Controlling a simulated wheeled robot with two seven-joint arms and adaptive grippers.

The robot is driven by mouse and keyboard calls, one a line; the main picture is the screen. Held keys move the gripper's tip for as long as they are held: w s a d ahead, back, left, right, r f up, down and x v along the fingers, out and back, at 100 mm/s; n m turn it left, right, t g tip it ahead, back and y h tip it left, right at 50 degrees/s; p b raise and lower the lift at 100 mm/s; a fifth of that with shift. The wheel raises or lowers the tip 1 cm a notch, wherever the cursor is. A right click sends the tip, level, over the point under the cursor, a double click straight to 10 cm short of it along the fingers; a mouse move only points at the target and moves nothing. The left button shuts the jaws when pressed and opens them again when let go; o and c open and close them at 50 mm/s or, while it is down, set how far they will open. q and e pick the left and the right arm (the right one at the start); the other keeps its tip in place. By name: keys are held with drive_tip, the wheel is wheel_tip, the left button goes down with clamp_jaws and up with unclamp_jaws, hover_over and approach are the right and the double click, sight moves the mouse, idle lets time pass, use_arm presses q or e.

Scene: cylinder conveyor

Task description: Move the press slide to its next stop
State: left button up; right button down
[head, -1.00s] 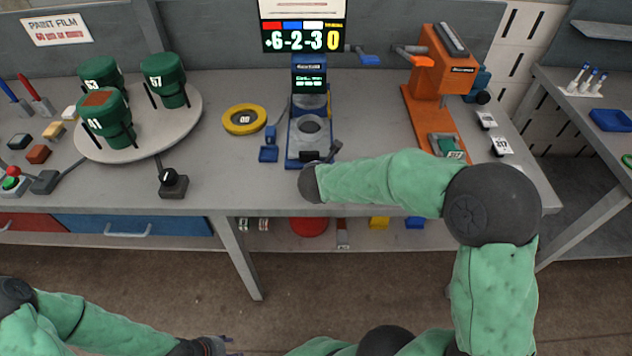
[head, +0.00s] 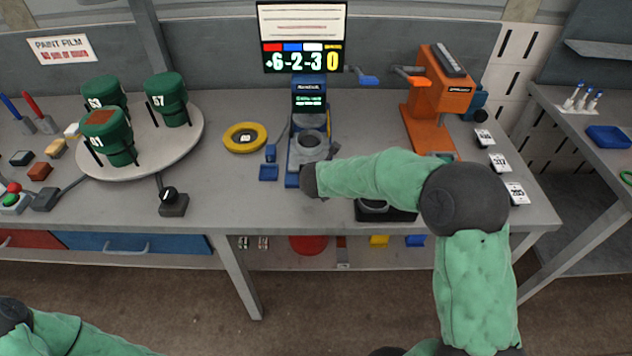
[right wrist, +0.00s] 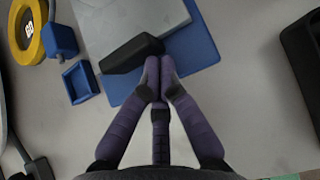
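The blue station (head: 309,95) with a small lit screen stands at the middle of the bench. A grey slide plate with a round dark opening (head: 310,140) lies on its blue base (head: 291,180). The slide's black handle (right wrist: 132,53) shows in the right wrist view beside the grey plate (right wrist: 165,18). My right gripper (right wrist: 159,68) has its fingertips together just beside the handle's right end; I cannot tell whether they touch it. Nothing shows between them. In the head view my right forearm hides that gripper and the station's front corner. My left gripper is out of view.
An orange press (head: 437,90) with a lever stands behind my right arm. A black tray (head: 402,214) is right of the station. A yellow ring (head: 245,124), a small blue holder (head: 269,172) and a turntable (head: 188,140) with green pots lie left.

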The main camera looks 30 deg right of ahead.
drive_tip(key=w+d, duration=0.1)
drive_tip(key=w+d+p, duration=0.1)
drive_tip(key=w, duration=0.1)
drive_tip(key=w+d, duration=0.1)
drive_tip(key=w, duration=0.1)
drive_tip(key=shift+w+d+p, duration=0.1)
drive_tip(key=shift+p, duration=0.2)
